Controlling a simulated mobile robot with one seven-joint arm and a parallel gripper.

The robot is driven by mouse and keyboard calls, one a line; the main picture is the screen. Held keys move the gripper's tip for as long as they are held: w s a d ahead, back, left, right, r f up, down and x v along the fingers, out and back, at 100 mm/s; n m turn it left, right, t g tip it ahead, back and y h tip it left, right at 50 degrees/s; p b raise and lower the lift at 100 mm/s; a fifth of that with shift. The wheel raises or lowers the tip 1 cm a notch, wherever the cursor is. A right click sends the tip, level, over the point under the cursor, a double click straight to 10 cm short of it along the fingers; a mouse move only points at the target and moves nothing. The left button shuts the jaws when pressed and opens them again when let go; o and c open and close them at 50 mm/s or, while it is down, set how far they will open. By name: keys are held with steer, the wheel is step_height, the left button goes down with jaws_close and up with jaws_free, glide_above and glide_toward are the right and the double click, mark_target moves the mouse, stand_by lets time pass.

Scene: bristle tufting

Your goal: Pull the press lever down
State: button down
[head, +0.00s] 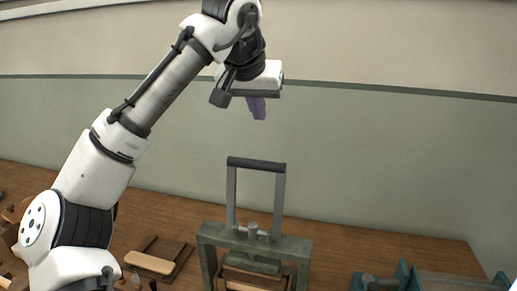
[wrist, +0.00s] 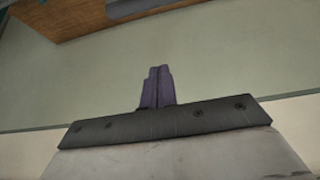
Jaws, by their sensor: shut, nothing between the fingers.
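The press (head: 207,243) stands on the wooden bench in the head view, with a green-grey frame. Its lever is an upright grey U-shaped bar with a dark handle (head: 256,164) across the top. The lever stands raised above the frame. My gripper (head: 258,112) is above the handle, with clear space between them in the picture, and touches nothing. Its purple fingers are together and empty; they also show in the wrist view (wrist: 158,87).
A brush block on a wooden holder (head: 150,263) lies on the bench left of the press. A green machine (head: 404,277) stands at the lower right. A plain wall (head: 400,140) rises behind the bench (head: 400,247). The air around the handle is free.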

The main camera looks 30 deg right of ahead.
steer(key=shift+s+a+f+y, duration=0.1)
steer(key=shift+s+f+y, duration=0.1)
steer(key=shift+s+y, duration=0.15)
step_height(320, 180, down, 9)
steer(key=p, duration=0.4)
steer(key=shift+w+d+f, duration=0.2)
steer(key=shift+w+d, duration=0.25)
stand_by(0.3)
